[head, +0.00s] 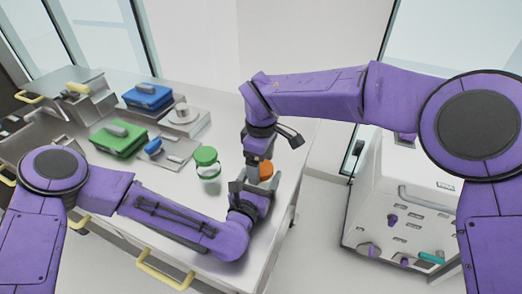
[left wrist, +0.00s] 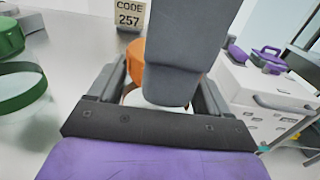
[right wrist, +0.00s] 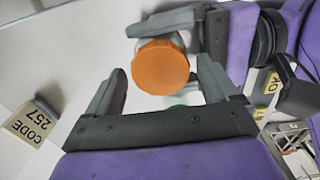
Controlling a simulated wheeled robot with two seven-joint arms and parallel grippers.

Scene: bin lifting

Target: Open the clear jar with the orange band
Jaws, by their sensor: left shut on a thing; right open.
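The clear jar (left wrist: 132,97) has an orange lid or band (head: 266,170) at its top; it stands near the right end of the bench. My left gripper (head: 252,188) is shut on the jar's body from the side, below the orange part. My right gripper (right wrist: 162,70) is above the jar, pointing down, with its fingers open. In the right wrist view the orange top (right wrist: 160,67) lies between the open fingertips, with gaps on both sides. In the left wrist view a grey right finger hides part of the jar and orange top.
A green-lidded jar (head: 207,160) stands just left of the grippers. Blue (head: 148,96) and green (head: 119,138) boxes and metal trays lie farther left on the bench (head: 230,120). A "CODE 257" block (left wrist: 130,14) stands beyond the jar. A white cabinet (head: 405,205) stands right of the bench.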

